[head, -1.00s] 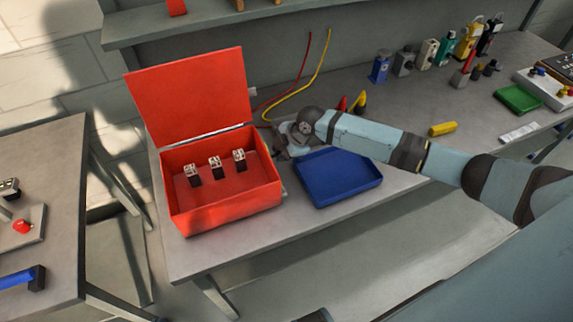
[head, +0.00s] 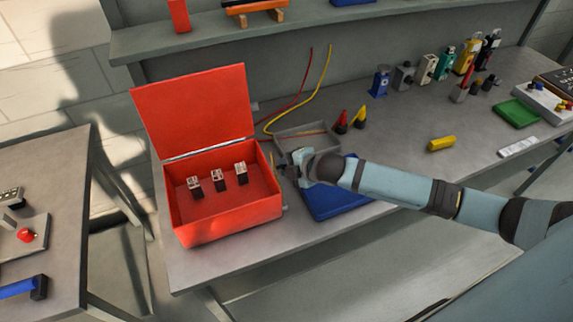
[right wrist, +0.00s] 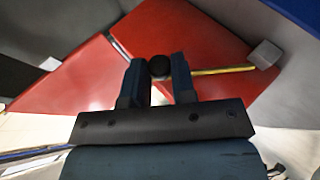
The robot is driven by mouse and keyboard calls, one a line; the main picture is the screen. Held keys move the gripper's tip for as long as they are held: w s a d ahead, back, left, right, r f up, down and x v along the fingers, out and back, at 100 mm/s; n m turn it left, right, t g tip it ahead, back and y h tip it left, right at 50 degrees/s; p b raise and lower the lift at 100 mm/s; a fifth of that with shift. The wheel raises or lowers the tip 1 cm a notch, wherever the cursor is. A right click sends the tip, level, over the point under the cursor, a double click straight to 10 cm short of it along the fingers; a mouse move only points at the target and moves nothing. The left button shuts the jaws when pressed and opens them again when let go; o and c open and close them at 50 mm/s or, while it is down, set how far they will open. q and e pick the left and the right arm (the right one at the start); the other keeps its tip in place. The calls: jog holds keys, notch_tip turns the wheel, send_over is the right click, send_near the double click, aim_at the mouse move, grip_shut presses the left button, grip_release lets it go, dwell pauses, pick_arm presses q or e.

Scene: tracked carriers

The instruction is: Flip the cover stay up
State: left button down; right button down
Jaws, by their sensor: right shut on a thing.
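The red box (head: 225,227) stands on the bench with its red lid (head: 195,105) raised at the back. The cover stay is a thin yellow rod (head: 272,160) at the box's right side. In the right wrist view, the rod (right wrist: 215,71) runs from a grey block (right wrist: 265,54) to a dark round knob (right wrist: 160,66). My right gripper (head: 282,170) is beside the box's right wall. In the right wrist view, its fingers (right wrist: 158,80) are shut on the knob. The gripper partly hides the stay in the head view. My left gripper is not in view.
Several small switch-like blocks (head: 215,178) stand inside the box. A blue tray (head: 335,205) lies under my right forearm, and a grey tray (head: 310,137) lies behind it. Red and yellow wires (head: 290,105) hang behind the box.

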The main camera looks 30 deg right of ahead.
dwell(0.4)
jog(key=c, duration=0.9)
grip_release()
jog(key=shift+s, duration=0.1)
jog(key=shift+c, duration=0.2)
jog(key=b+v, duration=0.1)
jog(key=v, duration=1.2)
jog(key=shift+s+r, duration=0.2)
jog(key=shift+s, duration=0.15)
jog(key=shift+d, duration=0.15)
